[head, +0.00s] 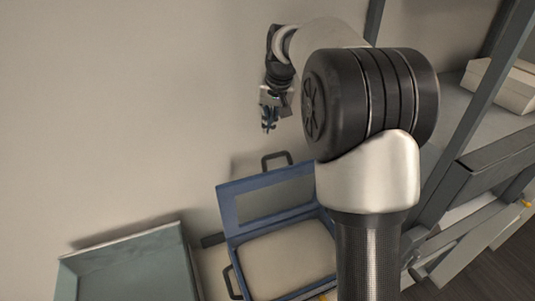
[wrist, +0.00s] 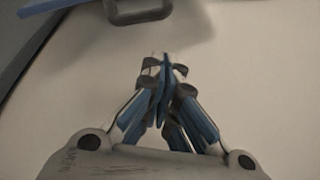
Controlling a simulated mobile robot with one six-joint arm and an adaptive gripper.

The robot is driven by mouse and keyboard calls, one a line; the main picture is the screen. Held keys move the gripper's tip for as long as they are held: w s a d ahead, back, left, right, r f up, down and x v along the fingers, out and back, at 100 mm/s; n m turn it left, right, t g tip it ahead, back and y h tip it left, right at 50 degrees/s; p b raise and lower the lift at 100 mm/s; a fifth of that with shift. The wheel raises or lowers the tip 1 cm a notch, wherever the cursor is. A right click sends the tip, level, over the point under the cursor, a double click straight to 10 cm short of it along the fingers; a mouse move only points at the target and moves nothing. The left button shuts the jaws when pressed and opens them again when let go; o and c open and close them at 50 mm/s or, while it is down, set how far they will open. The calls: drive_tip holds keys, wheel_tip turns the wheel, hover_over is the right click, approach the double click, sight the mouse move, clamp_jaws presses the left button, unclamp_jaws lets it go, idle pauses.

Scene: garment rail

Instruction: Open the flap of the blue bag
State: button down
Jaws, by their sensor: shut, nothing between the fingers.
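The blue bag (head: 232,250) is a box-like case in the lower middle of the head view, with a pale panel inside its blue rim. Its blue-framed flap (head: 228,207) stands raised at the back, away from the body. A dark handle (head: 264,162) sticks up beyond the flap's top edge. A grey handle (wrist: 137,16) and a blue edge (wrist: 45,6) show at the top of the wrist view. My gripper (head: 268,127) is above and beyond the flap, apart from it. In the wrist view its fingertips (wrist: 163,66) meet with nothing between them. My arm hides the bag's right side.
A grey-green open bin (head: 120,243) stands left of the bag. Grey rail or shelf framing (head: 480,100) runs along the right, with a white box (head: 505,88) on a shelf. The pale wall area left of my gripper is clear.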

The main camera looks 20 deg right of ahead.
drive_tip(key=w+f+n, duration=0.1)
drive_tip(key=f, duration=0.1)
drive_tip(key=w+f+n+t, duration=0.1)
drive_tip(key=w+f, duration=0.1)
drive_tip(key=f, duration=0.1)
drive_tip(key=w+f+n+t, duration=0.1)
drive_tip(key=w+f+n, duration=0.1)
drive_tip(key=f, duration=0.1)
drive_tip(key=shift+b, duration=0.4)
drive_tip(key=shift+t, duration=0.3)
drive_tip(key=s, duration=0.4)
drive_tip(key=shift+f, duration=0.25)
drive_tip(key=shift+s, duration=0.1)
drive_tip(key=shift+b, duration=0.3)
